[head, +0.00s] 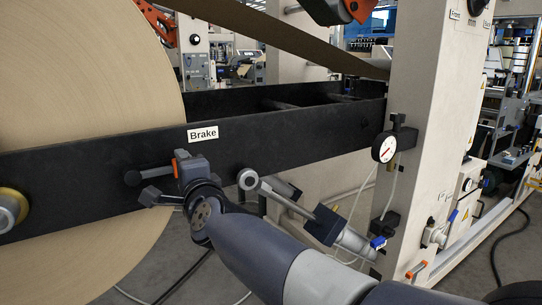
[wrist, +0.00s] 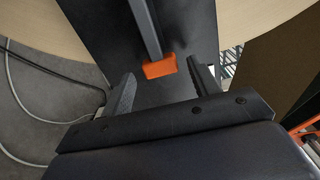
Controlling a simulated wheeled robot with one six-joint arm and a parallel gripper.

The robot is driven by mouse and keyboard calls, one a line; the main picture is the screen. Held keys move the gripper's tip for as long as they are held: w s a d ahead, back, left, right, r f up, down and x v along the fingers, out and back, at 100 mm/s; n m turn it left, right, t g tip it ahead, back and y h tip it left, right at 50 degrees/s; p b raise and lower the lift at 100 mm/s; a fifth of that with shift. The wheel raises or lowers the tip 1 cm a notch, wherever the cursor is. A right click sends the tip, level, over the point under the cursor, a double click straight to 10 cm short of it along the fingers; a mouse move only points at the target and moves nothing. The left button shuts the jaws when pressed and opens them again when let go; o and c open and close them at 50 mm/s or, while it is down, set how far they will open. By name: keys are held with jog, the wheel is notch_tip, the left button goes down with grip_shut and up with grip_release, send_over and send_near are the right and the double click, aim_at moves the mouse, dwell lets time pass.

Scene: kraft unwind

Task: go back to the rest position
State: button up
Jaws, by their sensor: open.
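My gripper (head: 170,182) is at the black beam below the "Brake" label (head: 202,132), left of the middle in the head view. In the wrist view my gripper (wrist: 161,72) is open, with one finger on each side of a grey lever with an orange end (wrist: 160,67). Gaps show between the fingers and the orange end. In the head view the orange piece (head: 176,166) shows beside a dark block at the gripper; my wrist partly hides this spot. My arm reaches in from the lower right.
The large kraft roll (head: 80,70) fills the left side, behind the black beam (head: 290,135). A pale machine column (head: 425,130) with a round gauge (head: 384,148) stands at the right. A grey cylinder (head: 355,243) sits close behind my arm. Cables lie on the floor.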

jog(key=p+v, duration=0.2)
jog(key=v, duration=0.7)
jog(key=w+a+r+n, duration=0.1)
jog(key=w+a, duration=0.4)
jog(key=w, duration=0.3)
jog(key=shift+w+a, duration=0.3)
jog(key=shift+w, duration=0.1)
